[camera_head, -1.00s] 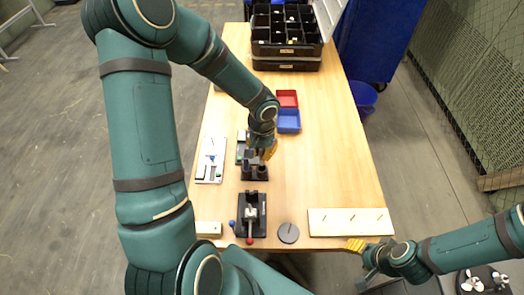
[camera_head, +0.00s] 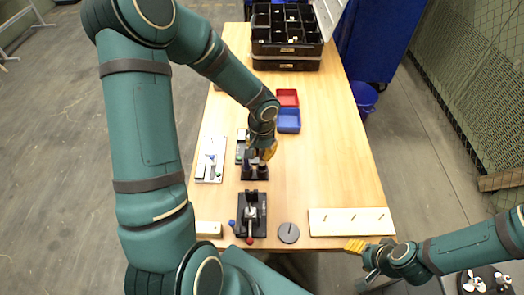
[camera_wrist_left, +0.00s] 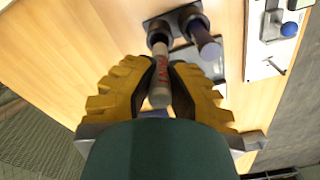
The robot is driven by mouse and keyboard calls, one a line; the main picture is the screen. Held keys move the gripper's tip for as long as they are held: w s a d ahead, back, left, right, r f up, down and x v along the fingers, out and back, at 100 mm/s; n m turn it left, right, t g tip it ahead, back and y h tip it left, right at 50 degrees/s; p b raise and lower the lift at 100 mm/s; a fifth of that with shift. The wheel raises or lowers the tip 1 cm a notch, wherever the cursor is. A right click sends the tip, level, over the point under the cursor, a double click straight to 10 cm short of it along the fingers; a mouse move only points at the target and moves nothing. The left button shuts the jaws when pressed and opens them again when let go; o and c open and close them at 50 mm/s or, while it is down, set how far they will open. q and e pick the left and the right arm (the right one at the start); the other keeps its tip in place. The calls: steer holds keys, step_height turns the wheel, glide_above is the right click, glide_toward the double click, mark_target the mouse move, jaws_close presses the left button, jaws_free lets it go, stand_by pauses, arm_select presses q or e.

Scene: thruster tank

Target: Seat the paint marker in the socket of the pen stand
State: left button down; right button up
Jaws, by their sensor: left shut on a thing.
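The paint marker (camera_wrist_left: 160,88), a pale grey cylinder with red lettering, is between the yellow fingers of my left gripper (camera_wrist_left: 163,82) in the left wrist view. In the head view my left gripper (camera_head: 263,155) is just above the dark pen stand (camera_head: 255,174). In the wrist view the stand (camera_wrist_left: 174,26) shows two round holders. The marker's far end meets the mouth of one holder; how deep it sits I cannot tell. A dark purple pen (camera_wrist_left: 207,43) stands in the other holder. My right gripper (camera_head: 357,246) is near the table's front right; its opening is unclear.
A red bin (camera_head: 287,98) and a blue bin (camera_head: 289,121) lie beyond the stand. A white board (camera_head: 211,160) is to its left. A black fixture (camera_head: 252,214), a grey disc (camera_head: 288,233) and a pegged wooden board (camera_head: 349,221) are in front. The table's right middle is clear.

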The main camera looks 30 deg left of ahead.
mark_target(262, 164)
arm_select(q)
steer(key=shift+f+b, duration=1.65)
steer(key=shift+b, duration=0.1)
arm_select(e)
steer(key=shift+f, duration=1.85)
arm_select(q)
steer(key=shift+f, duration=0.1)
steer(key=shift+d+f+b, duration=0.1)
steer(key=shift+f+b, duration=0.05)
steer(key=shift+b, duration=0.2)
arm_select(e)
steer(key=shift+s+d+f, duration=0.1)
steer(key=shift+s+f, duration=0.05)
steer(key=shift+f, duration=0.15)
